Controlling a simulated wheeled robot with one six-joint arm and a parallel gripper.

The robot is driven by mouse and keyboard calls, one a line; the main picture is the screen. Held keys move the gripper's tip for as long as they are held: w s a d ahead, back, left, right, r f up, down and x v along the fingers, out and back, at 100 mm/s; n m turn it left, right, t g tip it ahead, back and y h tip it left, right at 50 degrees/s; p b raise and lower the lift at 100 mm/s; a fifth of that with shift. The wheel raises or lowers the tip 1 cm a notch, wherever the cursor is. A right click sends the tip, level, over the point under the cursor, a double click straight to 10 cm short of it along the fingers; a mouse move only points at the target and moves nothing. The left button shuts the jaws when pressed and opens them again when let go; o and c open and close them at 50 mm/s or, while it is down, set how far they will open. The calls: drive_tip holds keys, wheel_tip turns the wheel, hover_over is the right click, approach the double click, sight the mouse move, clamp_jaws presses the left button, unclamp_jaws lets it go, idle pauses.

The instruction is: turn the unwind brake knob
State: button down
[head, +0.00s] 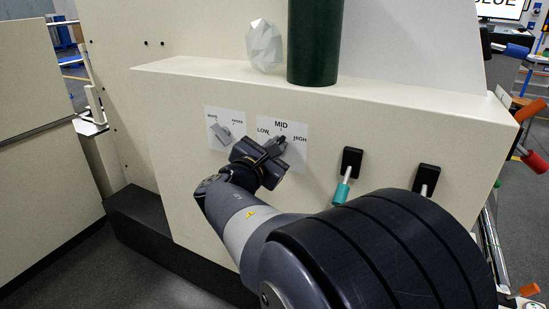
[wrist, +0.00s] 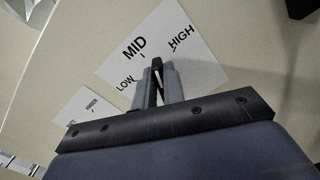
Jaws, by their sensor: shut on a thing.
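A dark knob with a white pointer line (wrist: 158,78) sits on a white label plate (head: 295,155) marked LOW, MID and HIGH on the cream machine panel. The plate also shows in the wrist view (wrist: 185,62). My gripper (head: 277,145) is shut on this knob; in the wrist view its two grey fingers (wrist: 157,84) stand on either side of it. The white line points roughly toward the MID side; its exact setting is hard to tell. A second, grey knob (head: 221,131) sits on a smaller label plate to the left, its words too small to read surely.
A teal-handled lever (head: 342,192) and another lever (head: 425,182) are on the panel to the right. A dark green cylinder (head: 314,45) and a white faceted object (head: 264,46) stand on the ledge above. A black plinth (head: 165,245) runs along the floor.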

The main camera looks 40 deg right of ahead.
drive_tip(key=shift+s+d+f+m+b, duration=0.1)
drive_tip(key=shift+f+m+b, duration=0.05)
drive_tip(key=shift+m+b, duration=1.1)
drive_tip(key=shift+s+f+m+b, duration=0.1)
drive_tip(key=shift+s+m+b, duration=0.05)
drive_tip(key=shift+m+b, duration=1.1)
drive_tip(key=shift+s+d+f+m+b, duration=0.15)
drive_tip(key=shift+m+b, duration=0.85)
drive_tip(key=shift+b, duration=0.5)
drive_tip(key=shift+a, duration=0.1)
drive_tip(key=c, duration=1.5)
unclamp_jaws()
drive_tip(key=shift+a+r, duration=0.1)
drive_tip(key=p+v, duration=0.2)
drive_tip(key=v, duration=0.8)
drive_tip(key=shift+a, duration=0.35)
drive_tip(key=shift+d, duration=0.1)
